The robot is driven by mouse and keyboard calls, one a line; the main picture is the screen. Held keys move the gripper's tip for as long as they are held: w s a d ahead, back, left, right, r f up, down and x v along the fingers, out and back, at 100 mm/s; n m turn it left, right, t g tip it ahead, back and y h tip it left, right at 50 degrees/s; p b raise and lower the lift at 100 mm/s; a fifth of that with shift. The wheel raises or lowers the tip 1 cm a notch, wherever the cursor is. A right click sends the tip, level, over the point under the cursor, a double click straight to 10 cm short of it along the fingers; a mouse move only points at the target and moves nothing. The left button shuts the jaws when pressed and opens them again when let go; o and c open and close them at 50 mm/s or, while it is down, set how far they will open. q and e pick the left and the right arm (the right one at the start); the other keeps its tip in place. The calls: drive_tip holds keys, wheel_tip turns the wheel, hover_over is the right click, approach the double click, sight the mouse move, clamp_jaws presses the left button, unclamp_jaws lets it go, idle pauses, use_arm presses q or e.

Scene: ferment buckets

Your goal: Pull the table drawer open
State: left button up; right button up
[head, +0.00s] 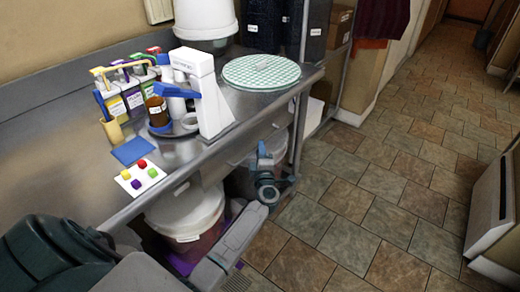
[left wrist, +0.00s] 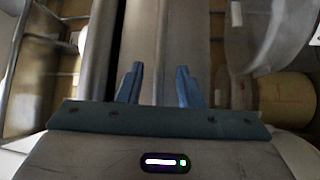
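The steel table (head: 60,160) runs along the wall in the head view. Below its front edge is a grey panel that looks like the drawer front (head: 213,172). It looks flush with the table, and my gripper and arm hide part of this area. My left gripper (head: 262,150) is in front of the table edge, near the right part of the drawer front. In the left wrist view its two blue fingers (left wrist: 158,85) are apart with nothing held. A long grey metal surface (left wrist: 180,40) lies beyond and between them; contact is not clear. My right gripper is not in view.
A white lidded bucket (head: 187,212) and another bucket stand below the table. On top are a white-and-blue device (head: 205,95), a green-patterned round lid (head: 260,72), small cartons and a card with coloured cubes (head: 140,177). The tiled floor (head: 390,170) at right is clear.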

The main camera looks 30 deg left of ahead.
use_arm(q)
drive_tip(key=shift+w+a, duration=0.35)
drive_tip(key=shift+w, duration=0.05)
clamp_jaws()
drive_tip(key=shift+d, duration=0.1)
